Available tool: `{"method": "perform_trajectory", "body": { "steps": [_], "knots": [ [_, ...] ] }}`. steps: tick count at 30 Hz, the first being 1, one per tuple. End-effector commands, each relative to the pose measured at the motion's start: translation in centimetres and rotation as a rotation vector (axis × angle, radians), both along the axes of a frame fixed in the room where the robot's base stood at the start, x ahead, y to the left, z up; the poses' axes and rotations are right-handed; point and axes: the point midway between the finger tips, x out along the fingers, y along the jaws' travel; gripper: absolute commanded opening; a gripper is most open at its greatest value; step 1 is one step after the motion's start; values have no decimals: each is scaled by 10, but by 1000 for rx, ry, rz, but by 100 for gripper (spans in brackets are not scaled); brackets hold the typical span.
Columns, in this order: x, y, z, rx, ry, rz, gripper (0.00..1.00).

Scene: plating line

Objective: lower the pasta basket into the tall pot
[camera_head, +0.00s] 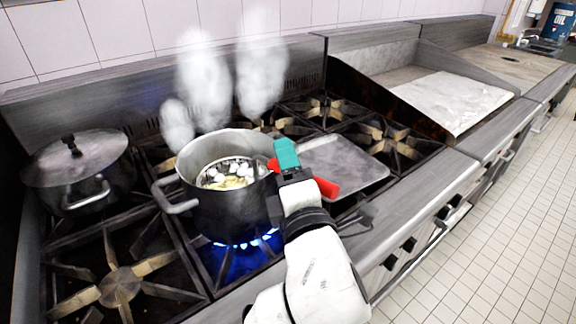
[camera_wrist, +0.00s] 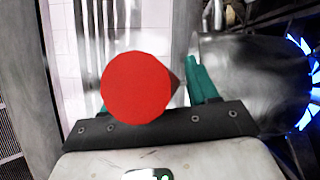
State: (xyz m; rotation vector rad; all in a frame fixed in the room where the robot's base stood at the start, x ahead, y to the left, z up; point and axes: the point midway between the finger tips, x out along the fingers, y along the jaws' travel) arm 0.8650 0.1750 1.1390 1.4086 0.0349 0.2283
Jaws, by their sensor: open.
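The tall pot (camera_head: 232,212) stands on a lit burner, blue flame under it. The pasta basket (camera_head: 205,170), with white and yellow food in it, sits inside the pot; how deep it hangs is hard to tell. A red handle (camera_head: 327,187), apparently the basket's, sticks out over the pot's right side. My gripper (camera_head: 284,160) is open at the handle, to the right of the pot's rim. In the wrist view the red handle's round end (camera_wrist: 135,88) lies between my teal fingers, with the pot's side (camera_wrist: 240,75) to the right.
A lidded pot (camera_head: 80,165) stands on the left burners. A flat grey tray (camera_head: 345,165) lies on the grates right of the tall pot. Steam (camera_head: 205,85) rises behind it. Farther right is a griddle (camera_head: 450,100). The front-left burner (camera_head: 120,285) is bare.

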Motion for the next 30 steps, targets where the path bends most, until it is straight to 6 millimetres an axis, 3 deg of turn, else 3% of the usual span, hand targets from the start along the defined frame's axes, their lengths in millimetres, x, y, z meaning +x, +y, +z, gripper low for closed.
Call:
{"method": "perform_trajectory", "body": {
  "steps": [7, 11, 24, 30],
  "knots": [
    [-1, 0, -4, -4, 6, -1, 59],
    [-11, -2, -5, -3, 5, 0, 59],
    [-88, -16, -13, -2, 3, 1, 59],
    [-104, -19, -13, -1, 2, 1, 59]
  ]
}}
